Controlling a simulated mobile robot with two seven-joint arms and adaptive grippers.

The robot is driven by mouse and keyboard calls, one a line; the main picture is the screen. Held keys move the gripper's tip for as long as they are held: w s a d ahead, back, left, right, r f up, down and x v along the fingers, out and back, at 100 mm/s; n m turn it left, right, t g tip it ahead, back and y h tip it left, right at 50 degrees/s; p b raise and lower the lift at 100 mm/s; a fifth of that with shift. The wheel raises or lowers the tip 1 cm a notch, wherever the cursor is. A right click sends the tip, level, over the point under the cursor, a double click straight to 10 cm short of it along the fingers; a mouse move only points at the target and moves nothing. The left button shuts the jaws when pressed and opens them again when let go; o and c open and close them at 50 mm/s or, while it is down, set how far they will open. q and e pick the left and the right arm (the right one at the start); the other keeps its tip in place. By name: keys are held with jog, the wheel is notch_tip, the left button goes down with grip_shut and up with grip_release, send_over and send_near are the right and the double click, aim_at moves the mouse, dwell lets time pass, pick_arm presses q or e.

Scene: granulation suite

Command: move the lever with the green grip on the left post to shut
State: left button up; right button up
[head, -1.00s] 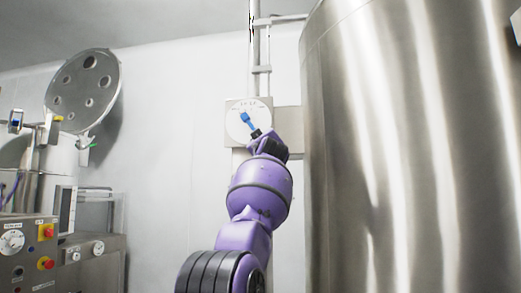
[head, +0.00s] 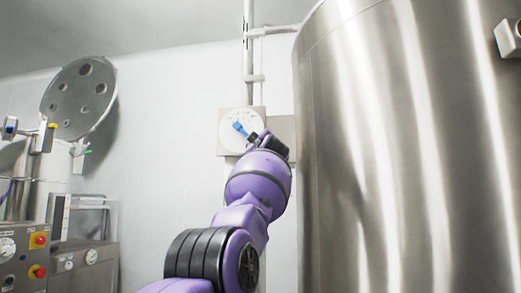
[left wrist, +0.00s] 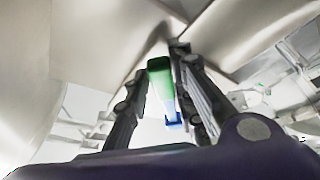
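A pale square plate with a round white dial (head: 227,118) is mounted on the upright post (head: 249,62) beside the big steel vessel. A lever with a blue end (head: 240,128) lies across the dial, slanting from upper left to lower right. Its lower right end is hidden by my left gripper (head: 254,138). In the left wrist view the green grip (left wrist: 160,66) is between the two fingers of my left gripper (left wrist: 165,75), which look closed around it, with a blue part (left wrist: 173,117) beyond. Dial marks are too small to read. My right gripper is not in view.
The large steel vessel (head: 390,150) stands close on the right of the dial. A control panel with red buttons (head: 38,271) and a machine with an open round lid (head: 78,98) are at the left. The wall between is clear.

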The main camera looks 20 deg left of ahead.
pick_arm(q)
jog(key=shift+o, duration=1)
jog(key=shift+f, duration=0.1)
jog(key=shift+d, duration=0.1)
jog(key=shift+s+d, duration=0.15)
jog(key=v, duration=1.1)
jog(key=shift+s, duration=0.3)
